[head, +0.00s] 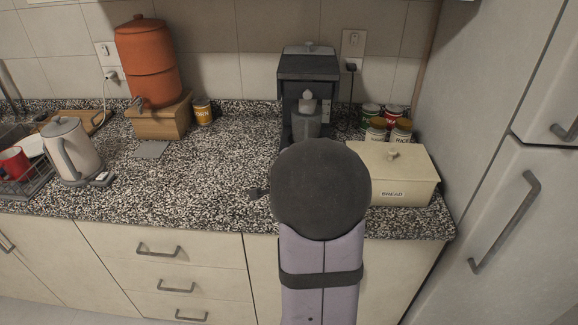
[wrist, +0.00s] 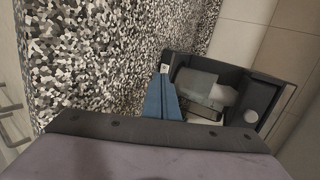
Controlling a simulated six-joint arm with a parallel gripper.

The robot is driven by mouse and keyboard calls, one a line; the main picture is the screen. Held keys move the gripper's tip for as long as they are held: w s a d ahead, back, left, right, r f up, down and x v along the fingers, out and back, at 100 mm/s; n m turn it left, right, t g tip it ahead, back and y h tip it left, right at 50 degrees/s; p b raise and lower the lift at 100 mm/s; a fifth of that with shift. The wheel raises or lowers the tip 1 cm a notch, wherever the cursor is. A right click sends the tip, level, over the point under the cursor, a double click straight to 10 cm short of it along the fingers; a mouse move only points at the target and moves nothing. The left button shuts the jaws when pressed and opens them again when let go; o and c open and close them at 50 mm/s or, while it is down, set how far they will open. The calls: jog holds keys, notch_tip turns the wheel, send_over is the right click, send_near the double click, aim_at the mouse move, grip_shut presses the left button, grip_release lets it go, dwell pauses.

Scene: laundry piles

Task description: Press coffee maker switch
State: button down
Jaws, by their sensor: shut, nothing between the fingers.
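The dark coffee maker (head: 308,68) stands on the speckled counter against the tiled wall, with a grey see-through container (head: 306,124) in its bay. It also shows turned sideways in the wrist view (wrist: 267,88), with a small pale round part (wrist: 251,117) on it. A small light spot (wrist: 165,69) shows at its left corner; I cannot tell whether either is the switch. My gripper (wrist: 163,77) shows as blue-grey fingers, shut and empty, overlapping the machine's left edge. I cannot tell whether they touch it. In the head view my arm hides the gripper and the machine's lower front.
A cream bread box (head: 392,181) and several cans (head: 376,129) stand right of the coffee maker. A kettle (head: 71,151) and an orange dispenser (head: 150,62) on a wooden stand (head: 160,121) are to the left. The middle counter (head: 200,175) is mostly clear. A fridge (head: 470,130) bounds the right.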

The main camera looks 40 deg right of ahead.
jog(key=shift+s+d, duration=0.75)
jog(key=shift+s, duration=0.2)
jog(key=shift+w, duration=0.1)
jog(key=p+x, duration=0.1)
jog(key=x, duration=0.3)
jog(key=p+x, duration=0.1)
jog(key=x, duration=0.3)
jog(key=r+p+x, duration=0.1)
jog(key=x, duration=0.3)
jog(key=shift+w+d+r+p, duration=0.1)
jog(key=shift+w+d+p, duration=0.1)
jog(key=shift+p, duration=0.15)
jog(key=shift+w+d, duration=0.5)
jog(key=shift+w, duration=0.15)
